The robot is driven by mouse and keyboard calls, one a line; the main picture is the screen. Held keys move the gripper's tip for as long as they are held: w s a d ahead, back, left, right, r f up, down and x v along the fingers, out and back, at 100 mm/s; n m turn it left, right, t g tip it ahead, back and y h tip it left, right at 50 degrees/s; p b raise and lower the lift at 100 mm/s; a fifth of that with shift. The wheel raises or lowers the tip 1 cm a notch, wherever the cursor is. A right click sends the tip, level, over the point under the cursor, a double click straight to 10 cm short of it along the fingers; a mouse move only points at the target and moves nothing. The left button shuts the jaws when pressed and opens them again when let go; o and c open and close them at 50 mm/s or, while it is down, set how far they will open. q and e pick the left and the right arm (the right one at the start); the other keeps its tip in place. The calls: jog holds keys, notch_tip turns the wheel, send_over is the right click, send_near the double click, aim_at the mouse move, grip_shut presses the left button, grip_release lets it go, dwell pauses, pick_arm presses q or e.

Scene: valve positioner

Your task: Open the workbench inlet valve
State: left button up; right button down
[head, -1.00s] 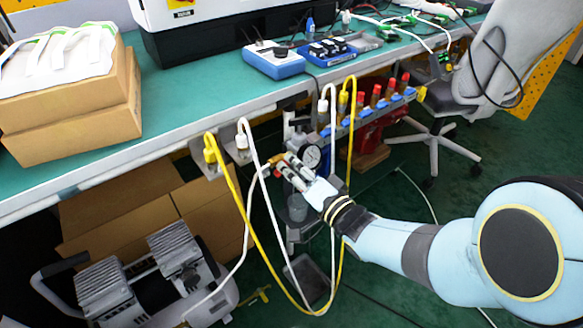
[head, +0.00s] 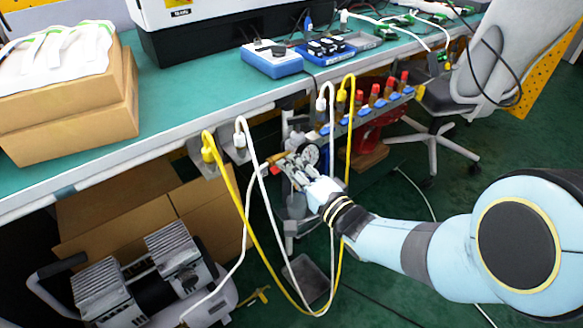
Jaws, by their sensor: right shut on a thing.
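My right gripper (head: 287,165) reaches in from the right, under the front edge of the workbench (head: 150,150). Its fingers are shut on a small part beside the round pressure gauge (head: 309,154). A short brass-coloured piece (head: 275,157) shows at the fingertips; I take it for part of the inlet valve. The fingers hide most of the valve, so I cannot tell how its handle stands. The gripper partly covers the gauge. My left gripper is out of view.
White and yellow hoses (head: 238,195) hang in loops close around my right gripper. A manifold with several red-topped fittings (head: 376,90) runs to the right. A compressor (head: 165,275) and a cardboard box (head: 130,205) stand below left. An office chair (head: 440,105) is at right.

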jog(key=shift+s+f, duration=0.1)
jog(key=shift+f, duration=0.05)
jog(key=c, duration=1.7)
grip_release()
